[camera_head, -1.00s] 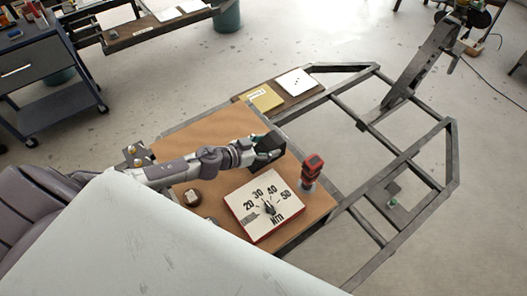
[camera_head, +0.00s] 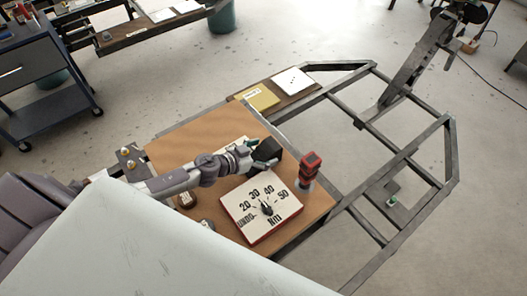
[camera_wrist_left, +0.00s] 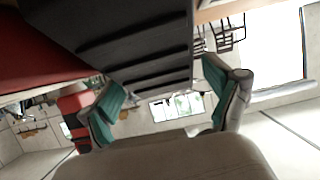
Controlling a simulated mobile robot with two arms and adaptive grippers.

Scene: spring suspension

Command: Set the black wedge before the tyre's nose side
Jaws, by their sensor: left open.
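The black wedge (camera_head: 267,151) is at the middle of the brown work board, right at my left gripper's fingertips. In the left wrist view the wedge (camera_wrist_left: 130,38) shows as a dark ribbed block above and partly between the teal fingertips. My left gripper (camera_head: 251,150) is open; in the left wrist view its fingers (camera_wrist_left: 165,100) are spread apart. Whether either finger touches the wedge is unclear. A dark round part like a tyre (camera_head: 482,12) shows at the top right, cut by the frame edge. My right gripper is not in view.
The brown board (camera_head: 190,140) carries a white dial box (camera_head: 262,208) and a red-and-black tool (camera_head: 309,168). A dark metal frame (camera_head: 405,160) extends right over the open floor. A wooden block (camera_head: 467,45) lies near the tyre. A blue cart (camera_head: 45,75) stands left.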

